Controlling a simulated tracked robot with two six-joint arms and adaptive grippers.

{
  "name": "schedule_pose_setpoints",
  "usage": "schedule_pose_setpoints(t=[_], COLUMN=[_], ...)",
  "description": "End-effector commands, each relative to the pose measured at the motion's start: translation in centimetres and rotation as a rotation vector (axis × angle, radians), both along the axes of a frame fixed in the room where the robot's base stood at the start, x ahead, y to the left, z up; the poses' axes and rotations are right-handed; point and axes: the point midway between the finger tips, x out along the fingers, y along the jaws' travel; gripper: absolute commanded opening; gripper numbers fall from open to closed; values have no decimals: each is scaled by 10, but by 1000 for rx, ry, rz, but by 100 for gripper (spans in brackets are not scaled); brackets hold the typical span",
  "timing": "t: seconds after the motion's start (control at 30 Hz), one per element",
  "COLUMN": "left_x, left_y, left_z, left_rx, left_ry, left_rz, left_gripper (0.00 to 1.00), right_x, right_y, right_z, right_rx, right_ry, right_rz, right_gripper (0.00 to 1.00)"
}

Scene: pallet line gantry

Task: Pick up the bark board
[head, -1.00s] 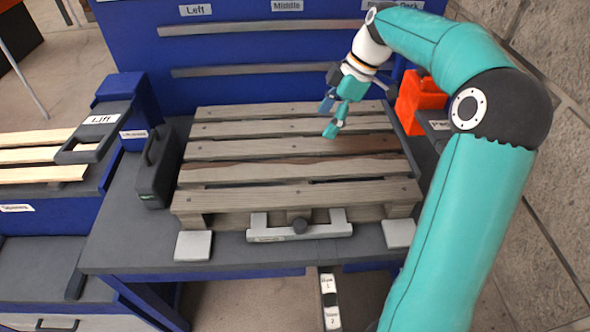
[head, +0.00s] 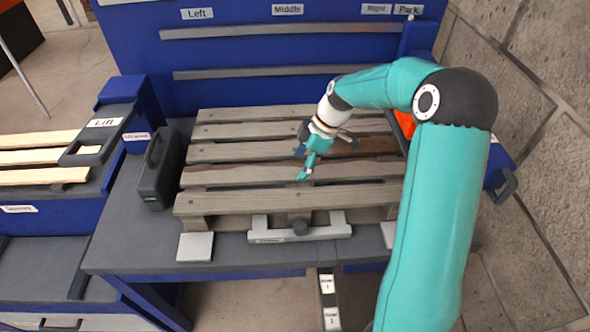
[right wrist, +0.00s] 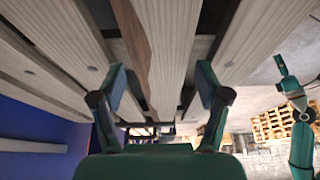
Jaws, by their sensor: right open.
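The bark board (head: 225,176) is a grey-brown slat of the pallet with a dark brown bark strip along its far edge. In the right wrist view the bark board (right wrist: 168,50) runs between my fingers, its brown edge towards the left finger. My right gripper (head: 303,165) is over the middle of the pallet in the head view. In the right wrist view my right gripper (right wrist: 162,84) is open and empty, one finger on each side of the board. Contact with the board cannot be told. My left gripper does not show in the head view.
The pallet (head: 250,200) lies on a grey bench, with a grey clamp bar (head: 270,236) at its front. A dark case (head: 160,170) stands at its left. An orange object (head: 405,122) is partly hidden behind my right arm. A blue panel rises behind.

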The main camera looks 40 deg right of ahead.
Motion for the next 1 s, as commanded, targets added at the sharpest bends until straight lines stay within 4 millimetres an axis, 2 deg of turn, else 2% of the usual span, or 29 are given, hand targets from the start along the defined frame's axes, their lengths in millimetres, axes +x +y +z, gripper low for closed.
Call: schedule_pose_setpoints(t=[0.13,0.37,0.73,1.0], left_x=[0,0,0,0], left_y=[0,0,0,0], left_z=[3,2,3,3], left_rx=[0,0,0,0], left_ry=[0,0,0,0], left_rz=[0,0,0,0], left_gripper=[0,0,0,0], right_x=[3,4,4,4], right_y=[4,4,4,5], right_z=[-12,-14,-14,-13], right_rx=[0,0,-1,0], right_ry=[0,-1,-1,-2], right_rz=[-1,-1,-2,-1], right_gripper=[75,75,16,16])
